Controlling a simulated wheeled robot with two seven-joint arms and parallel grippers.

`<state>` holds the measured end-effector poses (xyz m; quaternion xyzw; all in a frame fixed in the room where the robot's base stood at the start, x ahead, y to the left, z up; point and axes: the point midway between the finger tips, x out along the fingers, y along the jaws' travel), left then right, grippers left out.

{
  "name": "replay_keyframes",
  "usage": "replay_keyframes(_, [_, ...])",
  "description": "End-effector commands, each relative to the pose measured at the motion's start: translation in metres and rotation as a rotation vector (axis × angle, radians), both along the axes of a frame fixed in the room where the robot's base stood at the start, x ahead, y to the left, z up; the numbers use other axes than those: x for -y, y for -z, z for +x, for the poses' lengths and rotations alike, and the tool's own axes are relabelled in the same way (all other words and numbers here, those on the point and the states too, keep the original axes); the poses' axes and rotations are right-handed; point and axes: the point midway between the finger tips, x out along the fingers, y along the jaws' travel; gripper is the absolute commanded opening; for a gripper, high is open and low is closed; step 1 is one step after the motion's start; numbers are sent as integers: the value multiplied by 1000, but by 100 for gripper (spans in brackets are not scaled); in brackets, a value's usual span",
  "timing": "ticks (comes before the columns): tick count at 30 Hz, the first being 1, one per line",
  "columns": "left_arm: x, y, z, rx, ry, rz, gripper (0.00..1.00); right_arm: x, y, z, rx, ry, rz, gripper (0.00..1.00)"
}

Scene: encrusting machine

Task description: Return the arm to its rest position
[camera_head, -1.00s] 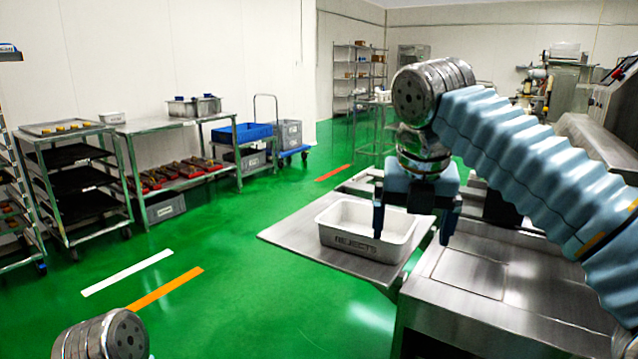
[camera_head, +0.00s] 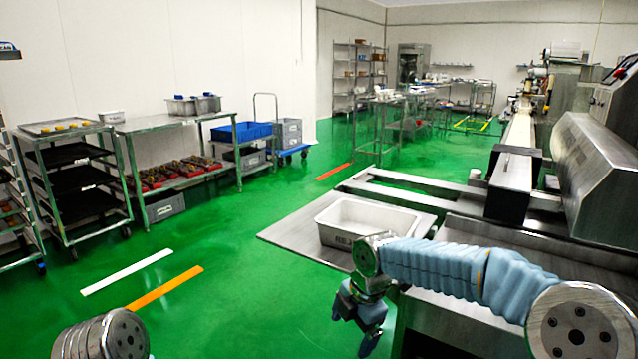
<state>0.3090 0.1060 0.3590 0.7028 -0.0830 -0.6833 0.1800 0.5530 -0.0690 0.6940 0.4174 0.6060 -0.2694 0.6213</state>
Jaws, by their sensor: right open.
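My right arm comes in from the lower right, its forearm low in front of the steel machine. My right gripper (camera_head: 352,328) hangs at the lower middle, open and empty, over the green floor and in front of the side plate. The white rejects bin (camera_head: 372,216) stands upright on the steel side plate (camera_head: 300,236). Of my left arm only a round grey joint shows at the bottom left; the left gripper is out of view.
The steel machine (camera_head: 530,268) with its conveyor (camera_head: 515,166) fills the right side. A rack with dark trays (camera_head: 78,180) and a steel table (camera_head: 160,124) with red items stand at the left. Green floor (camera_head: 240,280) is free in the middle.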

Motion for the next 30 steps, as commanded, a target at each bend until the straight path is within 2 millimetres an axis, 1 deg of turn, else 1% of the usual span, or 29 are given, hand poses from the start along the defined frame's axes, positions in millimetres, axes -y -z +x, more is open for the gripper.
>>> replay_keyframes(1, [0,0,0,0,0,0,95,-2,38,-6,-53,107,39,94])
replay_keyframes(2, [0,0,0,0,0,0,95,-4,60,-10,-82,183,66,94])
replay_keyframes(3, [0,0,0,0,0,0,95,-6,87,-17,-120,287,103,94])
replay_keyframes(5, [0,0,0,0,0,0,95,-7,127,-31,-185,457,152,94])
replay_keyframes(6, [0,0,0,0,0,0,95,-8,153,-42,-230,575,182,94])
replay_keyframes(8, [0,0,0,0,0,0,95,-6,191,-62,-301,768,223,94])
replay_keyframes(9, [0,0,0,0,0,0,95,-5,214,-78,-349,902,247,94])
replay_keyframes(11, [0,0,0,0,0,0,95,-1,247,-105,-423,1116,273,94])
replay_keyframes(12, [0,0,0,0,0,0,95,3,265,-123,-467,1260,287,94])
replay_keyframes(14, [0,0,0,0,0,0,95,9,289,-151,-527,1472,298,94])
replay_keyframes(15, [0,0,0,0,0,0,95,13,301,-170,-560,1604,302,94])
replay_keyframes(18, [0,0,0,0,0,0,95,24,322,-208,-615,1883,302,94])
replay_keyframes(21, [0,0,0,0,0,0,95,32,332,-232,-637,2068,298,94])
replay_keyframes(24, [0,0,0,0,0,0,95,36,335,-243,-644,2157,298,94])
replay_keyframes(30, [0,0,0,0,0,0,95,37,336,-245,-645,2176,300,94])
